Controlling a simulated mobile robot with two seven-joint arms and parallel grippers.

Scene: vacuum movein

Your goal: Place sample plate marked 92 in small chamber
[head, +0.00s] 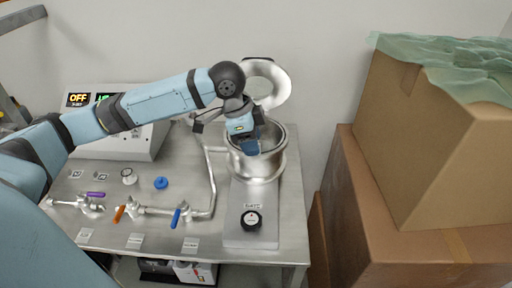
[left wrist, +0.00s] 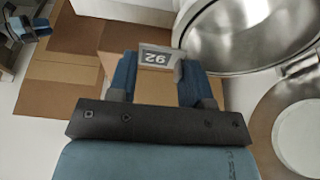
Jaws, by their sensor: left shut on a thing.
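The sample plate marked 92 (left wrist: 157,58) is a small grey plate with white digits, seen between the fingertips in the left wrist view. My left gripper (left wrist: 152,75) is shut on it. In the head view my left gripper (head: 250,146) points down at the mouth of the small chamber (head: 262,168), a round steel vessel; the plate is hidden there. The chamber's steel rim also shows at the upper right of the left wrist view (left wrist: 235,68). The round chamber lid (head: 282,82) stands open behind the chamber.
The steel table (head: 140,212) carries pipes with purple, orange and blue valve handles (head: 178,217) and a black knob (head: 251,219). A control box (head: 125,140) reading OFF stands at the back left. Large cardboard boxes (head: 400,150) stand right of the table.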

